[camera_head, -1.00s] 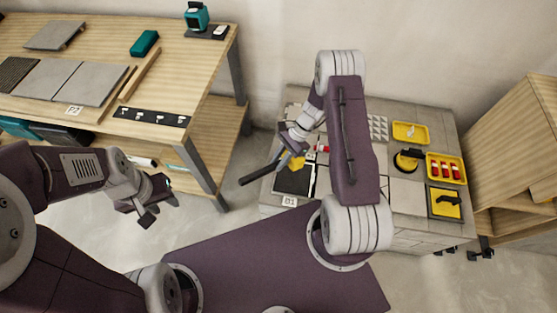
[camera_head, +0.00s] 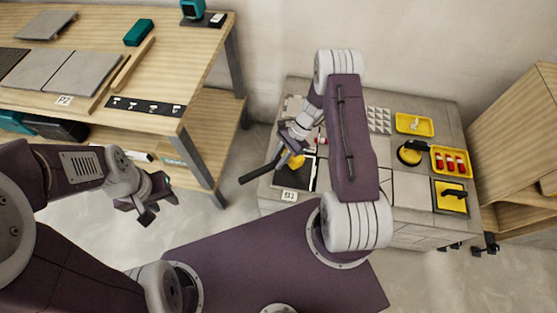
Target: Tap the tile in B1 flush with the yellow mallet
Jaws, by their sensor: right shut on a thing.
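The yellow mallet has a yellow head (camera_head: 296,162) and a dark handle (camera_head: 258,174) that points down to the left. My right gripper (camera_head: 289,149) is shut on the mallet, over the left part of the tiled bench. A label that appears to read B1 (camera_head: 289,196) lies at the bench's front left. Just behind it is a dark square (camera_head: 296,180) with pale edges, partly hidden by the mallet and my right arm. I cannot tell the tile's height there or whether the head touches it. My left gripper (camera_head: 140,208) is open and empty over the floor.
On the tiled bench (camera_head: 408,190), right of my arm, are yellow trays (camera_head: 414,124), one with red items (camera_head: 450,162), and a round yellow-and-black tool (camera_head: 410,153). A wooden workbench (camera_head: 150,80) with grey tiles (camera_head: 85,76) stands left. Wooden shelving (camera_head: 530,130) stands right.

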